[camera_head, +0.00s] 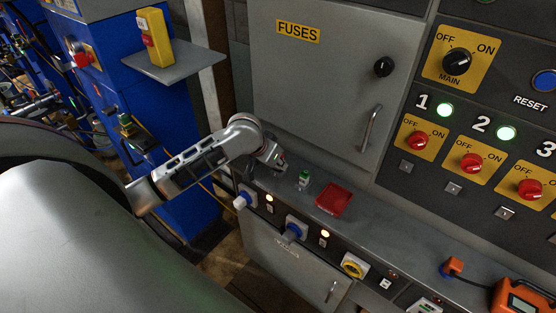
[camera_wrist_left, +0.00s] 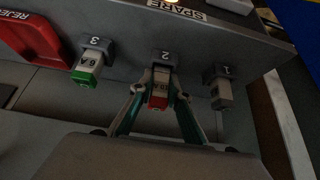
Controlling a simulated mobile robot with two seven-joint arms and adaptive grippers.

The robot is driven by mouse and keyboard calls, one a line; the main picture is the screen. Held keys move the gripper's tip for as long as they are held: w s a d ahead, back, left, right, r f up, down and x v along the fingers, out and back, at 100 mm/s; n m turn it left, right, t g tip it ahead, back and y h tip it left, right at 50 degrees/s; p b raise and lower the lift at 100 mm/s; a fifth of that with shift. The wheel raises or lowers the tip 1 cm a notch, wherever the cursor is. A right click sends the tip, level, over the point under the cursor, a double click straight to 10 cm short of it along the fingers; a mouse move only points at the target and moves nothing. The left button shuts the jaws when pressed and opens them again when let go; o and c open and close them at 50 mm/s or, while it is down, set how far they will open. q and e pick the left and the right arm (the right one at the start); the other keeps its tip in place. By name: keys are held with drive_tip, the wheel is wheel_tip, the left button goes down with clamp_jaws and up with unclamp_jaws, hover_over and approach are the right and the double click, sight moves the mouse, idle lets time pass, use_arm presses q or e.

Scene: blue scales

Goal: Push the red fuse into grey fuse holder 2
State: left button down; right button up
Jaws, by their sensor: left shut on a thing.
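My left gripper (camera_wrist_left: 158,98) is shut on the red fuse (camera_wrist_left: 158,102), a pale body with a red end, in the left wrist view. The fuse is lined up with grey fuse holder 2 (camera_wrist_left: 164,58), directly at its mouth. I cannot tell how deep it sits. In the head view my left gripper (camera_head: 274,162) is low over the ledge in front of the FUSES cabinet, and it hides most of the fuse and holder. My right gripper is not in view.
Holder 3 (camera_wrist_left: 97,44) beside it has a green-ended fuse (camera_wrist_left: 86,72); holder 1 (camera_wrist_left: 216,72) has a grey one (camera_wrist_left: 222,95). A red reject tray (camera_head: 333,199) lies on the ledge. The closed FUSES cabinet (camera_head: 310,90) stands behind.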

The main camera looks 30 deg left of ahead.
sight(278, 171)
use_arm(q)
drive_tip(key=shift+s+f, duration=0.35)
drive_tip(key=shift+f, duration=0.05)
idle(1.9)
drive_tip(key=shift+s+d+f, duration=0.15)
drive_tip(key=shift+s+f, duration=0.2)
drive_tip(key=shift+f, duration=0.45)
idle(0.6)
drive_tip(key=c, duration=1.9)
unclamp_jaws()
drive_tip(key=shift+o, duration=0.3)
drive_tip(key=shift+w+f, duration=0.3)
drive_tip(key=shift+w, duration=0.1)
drive_tip(key=shift+s+r, duration=0.1)
drive_tip(key=w+r+v, duration=0.1)
drive_tip(key=v, duration=1.1)
drive_tip(key=shift+r, duration=0.25)
drive_tip(key=shift+w, duration=0.1)
